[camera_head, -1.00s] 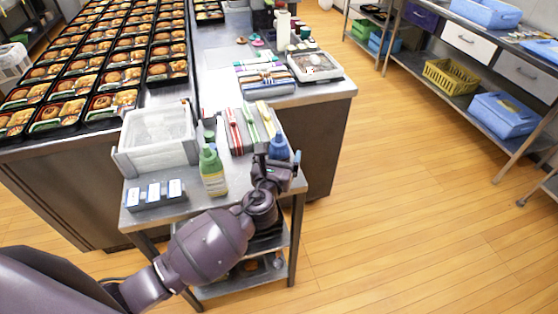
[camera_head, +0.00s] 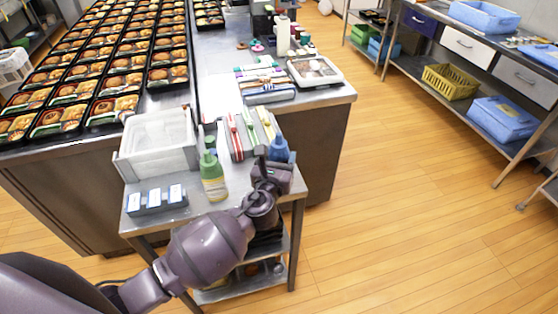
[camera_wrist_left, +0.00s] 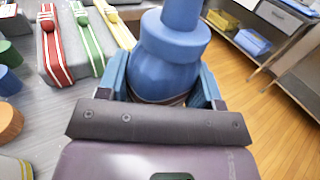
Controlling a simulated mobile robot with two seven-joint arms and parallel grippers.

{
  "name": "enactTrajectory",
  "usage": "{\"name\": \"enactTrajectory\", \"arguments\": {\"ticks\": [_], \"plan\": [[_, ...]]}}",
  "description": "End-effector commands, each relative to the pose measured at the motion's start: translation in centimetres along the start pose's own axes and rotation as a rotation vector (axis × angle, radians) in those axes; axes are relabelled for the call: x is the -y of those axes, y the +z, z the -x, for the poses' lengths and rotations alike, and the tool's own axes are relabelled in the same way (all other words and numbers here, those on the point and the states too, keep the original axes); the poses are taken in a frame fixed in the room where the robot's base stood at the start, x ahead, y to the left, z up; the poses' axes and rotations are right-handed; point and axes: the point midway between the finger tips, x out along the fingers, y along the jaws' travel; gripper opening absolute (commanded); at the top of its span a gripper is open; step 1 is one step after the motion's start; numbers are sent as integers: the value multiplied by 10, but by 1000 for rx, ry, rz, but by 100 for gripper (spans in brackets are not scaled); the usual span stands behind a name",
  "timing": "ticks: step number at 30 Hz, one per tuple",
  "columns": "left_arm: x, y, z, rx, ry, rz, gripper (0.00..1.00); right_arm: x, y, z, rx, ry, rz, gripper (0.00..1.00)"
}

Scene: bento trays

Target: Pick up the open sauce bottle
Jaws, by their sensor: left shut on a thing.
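A blue bottle (camera_head: 279,149) with a narrow upper part stands at the right end of the small steel cart. My left gripper (camera_head: 272,168) is shut around its lower body. In the left wrist view the blue bottle (camera_wrist_left: 172,45) sits between the two blue-sided fingers of the gripper (camera_wrist_left: 163,88); its base is hidden. A green-capped bottle with a pale label (camera_head: 212,178) stands on the cart to the left, apart from the gripper. I cannot tell from its top whether the blue bottle is open. My right gripper is not in view.
Bento trays (camera_head: 85,75) fill the table behind. Open floor lies to the right.

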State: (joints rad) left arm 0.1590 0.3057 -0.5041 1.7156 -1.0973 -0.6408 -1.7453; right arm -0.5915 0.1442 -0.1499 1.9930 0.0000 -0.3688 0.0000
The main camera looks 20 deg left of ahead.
Motion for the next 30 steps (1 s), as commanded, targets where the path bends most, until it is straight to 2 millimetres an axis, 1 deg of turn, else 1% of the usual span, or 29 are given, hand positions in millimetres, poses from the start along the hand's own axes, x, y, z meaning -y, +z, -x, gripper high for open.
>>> {"name": "enactTrajectory", "arguments": {"ticks": [1, 5, 9, 15, 18, 21, 24, 30], "plan": [[0, 14, -1, 7, -2, 2, 51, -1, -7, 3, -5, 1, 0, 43], [0, 43, -1, 9, -2, 2, 51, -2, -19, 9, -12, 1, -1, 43], [0, 80, 0, 9, -3, 1, 51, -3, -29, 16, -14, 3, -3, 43], [0, 129, 0, 8, -2, 0, 51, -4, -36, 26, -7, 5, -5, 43], [0, 149, 0, 6, -2, 1, 51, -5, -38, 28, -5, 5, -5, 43], [0, 166, 0, 5, -2, 0, 51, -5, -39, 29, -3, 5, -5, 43], [0, 177, 0, 4, -1, 1, 51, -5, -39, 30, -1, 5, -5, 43], [0, 188, 0, 2, -1, 0, 51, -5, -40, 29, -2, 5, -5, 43]]}}
